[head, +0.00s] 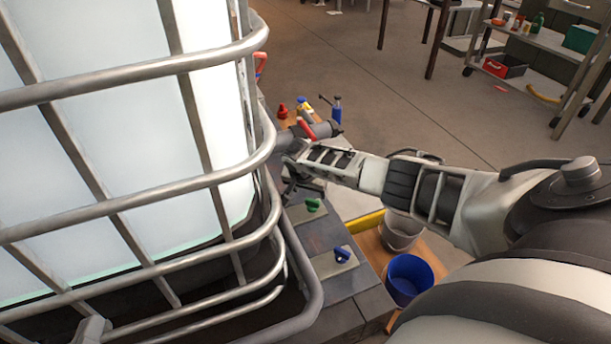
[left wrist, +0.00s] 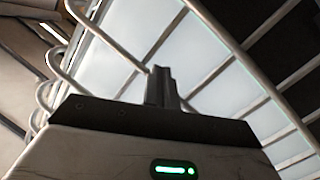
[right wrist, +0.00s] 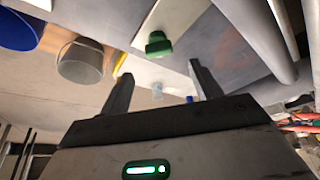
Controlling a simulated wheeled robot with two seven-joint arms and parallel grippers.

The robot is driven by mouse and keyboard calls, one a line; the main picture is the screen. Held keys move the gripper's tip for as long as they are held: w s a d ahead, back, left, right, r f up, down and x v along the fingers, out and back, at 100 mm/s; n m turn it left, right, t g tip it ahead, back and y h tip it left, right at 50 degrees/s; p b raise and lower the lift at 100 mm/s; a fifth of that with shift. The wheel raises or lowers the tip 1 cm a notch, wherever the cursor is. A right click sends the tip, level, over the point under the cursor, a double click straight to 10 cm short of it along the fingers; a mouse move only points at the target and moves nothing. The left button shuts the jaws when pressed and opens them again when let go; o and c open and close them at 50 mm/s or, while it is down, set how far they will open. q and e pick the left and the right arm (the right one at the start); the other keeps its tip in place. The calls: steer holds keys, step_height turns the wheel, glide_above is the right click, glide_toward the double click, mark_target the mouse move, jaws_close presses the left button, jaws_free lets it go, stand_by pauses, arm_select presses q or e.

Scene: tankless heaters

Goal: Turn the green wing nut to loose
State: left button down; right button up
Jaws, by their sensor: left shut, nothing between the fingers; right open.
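The green wing nut (head: 313,205) stands on a light plate on the grey bench top. It also shows in the right wrist view (right wrist: 158,44), beyond and between the fingertips. My right gripper (right wrist: 162,77) is open and empty, apart from the nut. In the head view the right gripper (head: 305,187) is just behind the nut, partly hidden by its own wrist. My left gripper (left wrist: 160,72) is shut and empty in the left wrist view, in front of the metal cage bars. I cannot make it out in the head view.
A caged white tank (head: 120,130) fills the left and stands close beside the bench. A blue wing nut (head: 341,254) sits nearer on the bench. A grey bucket (head: 400,232) and a blue bucket (head: 408,278) stand right of it. Tools lie at the far end.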

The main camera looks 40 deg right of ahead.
mark_target(313, 200)
steer(key=shift+b+x, duration=0.6)
steer(key=shift+x, duration=0.4)
steer(key=b+x, duration=0.4)
steer(key=shift+s+f, duration=0.1)
steer(key=shift+f, duration=0.15)
arm_select(q)
step_height(313, 200, up, 9)
steer(key=w+m+t+h, duration=0.1)
steer(key=m+t+h, duration=0.3)
steer(key=m+t, duration=0.1)
steer(key=shift+w+a+m, duration=0.35)
steer(key=shift+m, duration=0.45)
arm_select(e)
steer(key=shift+c, duration=0.3)
steer(key=c, duration=0.9)
